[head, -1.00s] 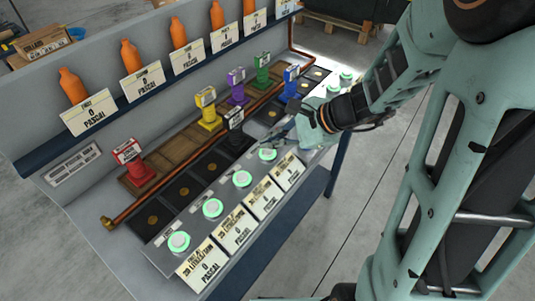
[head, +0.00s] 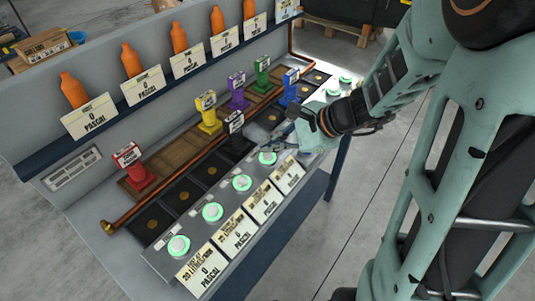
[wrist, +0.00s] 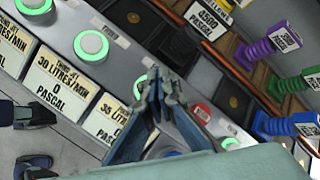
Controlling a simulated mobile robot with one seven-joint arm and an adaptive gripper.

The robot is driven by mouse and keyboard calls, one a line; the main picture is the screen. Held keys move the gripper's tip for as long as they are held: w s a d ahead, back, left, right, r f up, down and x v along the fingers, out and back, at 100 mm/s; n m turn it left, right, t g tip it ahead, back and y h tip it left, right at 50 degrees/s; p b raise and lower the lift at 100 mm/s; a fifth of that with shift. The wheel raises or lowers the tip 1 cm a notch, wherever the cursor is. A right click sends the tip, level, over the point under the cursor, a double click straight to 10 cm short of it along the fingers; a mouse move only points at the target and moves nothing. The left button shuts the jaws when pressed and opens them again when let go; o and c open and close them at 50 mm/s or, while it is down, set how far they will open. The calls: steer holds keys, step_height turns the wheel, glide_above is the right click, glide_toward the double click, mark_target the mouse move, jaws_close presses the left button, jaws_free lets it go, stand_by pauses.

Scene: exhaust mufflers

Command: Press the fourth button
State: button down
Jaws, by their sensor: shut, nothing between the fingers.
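A row of round white buttons with green glowing rings runs along the sloping panel in the head view. Counting from the near end, the first (head: 179,246), second (head: 212,212), third (head: 241,183) and fourth button (head: 267,157) show clearly. My gripper (head: 287,134) is just beyond the fourth button, over the panel. In the wrist view my gripper (wrist: 168,84) is shut and empty, its fingertips beside a green-ringed button (wrist: 140,87) that they partly cover. Another button (wrist: 91,45) shows whole to the left. I cannot tell whether the fingers touch anything.
Pressure labels (head: 200,268) line the panel's front edge. Coloured flagged posts, red (head: 137,175), yellow (head: 209,120), black (head: 234,140) and blue (head: 290,90), stand behind the buttons.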

mark_target(270, 156)
steer(key=shift+f, duration=0.1)
steer(key=shift+f+b, duration=0.35)
steer(key=shift+b, duration=0.25)
steer(key=shift+f+b, duration=0.35)
steer(key=shift+b, duration=0.05)
stand_by(0.6)
steer(key=shift+r, duration=0.15)
steer(key=shift+r+p, duration=0.55)
steer(key=shift+r, duration=0.1)
steer(key=shift+r+p, duration=1.95)
steer(key=shift+r, duration=0.6)
stand_by(2.0)
